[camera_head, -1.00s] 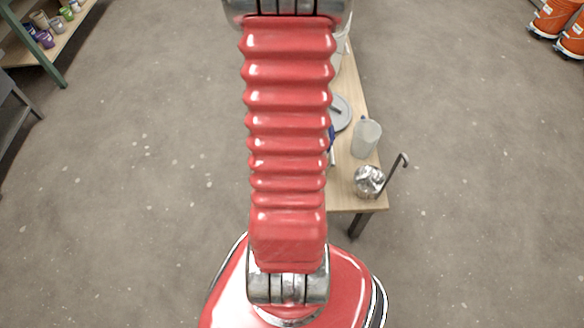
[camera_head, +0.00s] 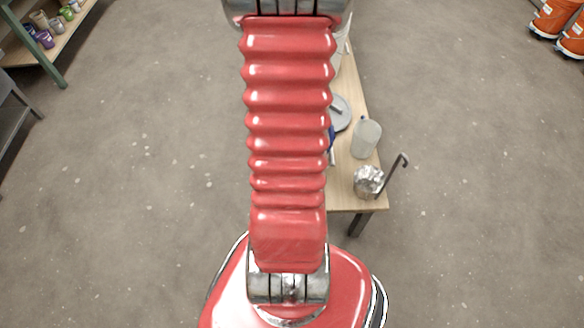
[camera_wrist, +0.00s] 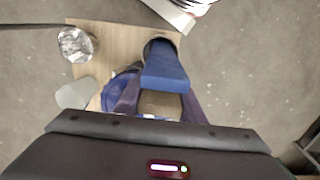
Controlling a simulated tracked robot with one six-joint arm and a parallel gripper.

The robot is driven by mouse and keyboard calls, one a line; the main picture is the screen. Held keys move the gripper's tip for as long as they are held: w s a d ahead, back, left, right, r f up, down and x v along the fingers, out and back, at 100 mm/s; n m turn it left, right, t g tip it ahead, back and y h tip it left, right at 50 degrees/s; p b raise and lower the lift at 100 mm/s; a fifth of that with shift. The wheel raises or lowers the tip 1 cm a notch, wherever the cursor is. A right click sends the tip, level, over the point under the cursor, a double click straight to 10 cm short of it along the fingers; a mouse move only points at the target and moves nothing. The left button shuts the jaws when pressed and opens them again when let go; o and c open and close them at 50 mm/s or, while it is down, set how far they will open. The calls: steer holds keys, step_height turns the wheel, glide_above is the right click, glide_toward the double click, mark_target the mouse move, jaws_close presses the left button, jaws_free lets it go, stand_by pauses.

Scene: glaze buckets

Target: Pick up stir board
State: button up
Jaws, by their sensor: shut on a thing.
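A blue, flat-faced piece that looks like the stir board (camera_wrist: 165,66) is in the middle of the wrist view. My gripper (camera_wrist: 162,88) is shut on its near end, with one dark finger on each side. The board's far end lies over a dark round shape, and I cannot tell if they touch. In the head view my arm hides the gripper and most of what it holds.
The wooden table (camera_head: 345,195) carries a metal can (camera_head: 368,181) with a hooked handle, a translucent jug (camera_head: 366,138) and a grey disc (camera_head: 341,113). A blue round container (camera_wrist: 119,92) is just left of my fingers. Open floor lies right of the table.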

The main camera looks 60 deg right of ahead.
steer(key=shift+r, duration=0.1)
steer(key=shift+c, duration=0.3)
step_height(320, 180, up, 18)
steer(key=s+d, duration=1.2)
steer(key=s, duration=0.1)
steer(key=shift+s, duration=0.15)
steer(key=shift+d, duration=0.1)
stand_by(0.4)
steer(key=shift+r, duration=0.4)
